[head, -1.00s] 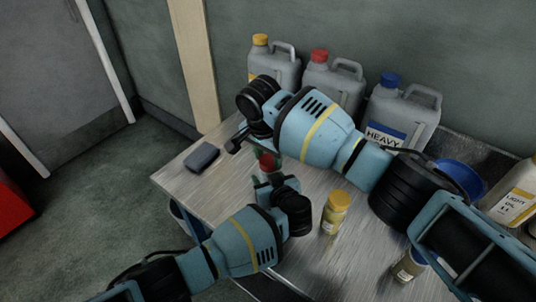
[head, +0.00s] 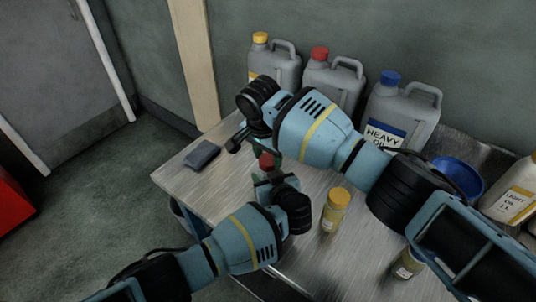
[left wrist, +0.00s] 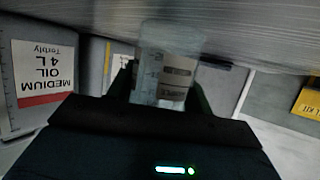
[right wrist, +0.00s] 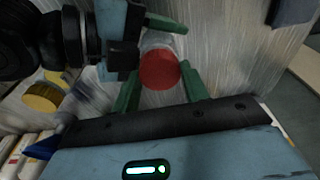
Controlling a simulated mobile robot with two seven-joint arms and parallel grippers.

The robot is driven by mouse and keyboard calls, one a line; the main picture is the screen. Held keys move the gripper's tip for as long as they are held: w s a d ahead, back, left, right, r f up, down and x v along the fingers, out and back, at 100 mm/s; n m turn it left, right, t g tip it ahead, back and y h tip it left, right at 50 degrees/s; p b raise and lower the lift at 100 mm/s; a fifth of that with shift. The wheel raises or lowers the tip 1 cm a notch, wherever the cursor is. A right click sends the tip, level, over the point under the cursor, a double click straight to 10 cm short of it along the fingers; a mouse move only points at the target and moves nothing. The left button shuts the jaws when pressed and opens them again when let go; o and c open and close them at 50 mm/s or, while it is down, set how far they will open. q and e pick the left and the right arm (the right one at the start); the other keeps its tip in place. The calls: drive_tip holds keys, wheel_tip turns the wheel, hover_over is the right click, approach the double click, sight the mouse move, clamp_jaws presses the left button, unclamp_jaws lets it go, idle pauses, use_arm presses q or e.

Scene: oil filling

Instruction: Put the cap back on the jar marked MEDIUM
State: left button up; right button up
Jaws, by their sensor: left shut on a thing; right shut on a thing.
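The red cap (head: 267,161) shows between my two grippers above the table; the right wrist view shows it from above (right wrist: 159,69). My right gripper (right wrist: 160,95) is shut on the red cap, its green fingers on either side. A clear jar (left wrist: 168,65) with a pale label stands in my left gripper (left wrist: 163,90), which is shut on it. The jar's label is too blurred to read. The cap lies over the jar's mouth; I cannot tell whether it is seated. In the head view the grippers (head: 265,148) (head: 270,180) hide most of the jar.
A yellow-capped jar (head: 335,210) and another jar (head: 407,265) stand to the right. Canisters with yellow (head: 273,68), red (head: 333,80) and blue (head: 402,110) caps line the wall. A blue bowl-like thing (head: 462,178) is behind my right arm. A dark block (head: 202,155) lies at the left.

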drive_tip(key=shift+d+f, duration=0.15)
drive_tip(key=shift+f, duration=0.45)
drive_tip(key=o, duration=1)
drive_tip(key=shift+s+d, duration=0.1)
drive_tip(key=shift+r, duration=2.55)
drive_tip(key=shift+a, duration=0.2)
drive_tip(key=shift+c, duration=0.3)
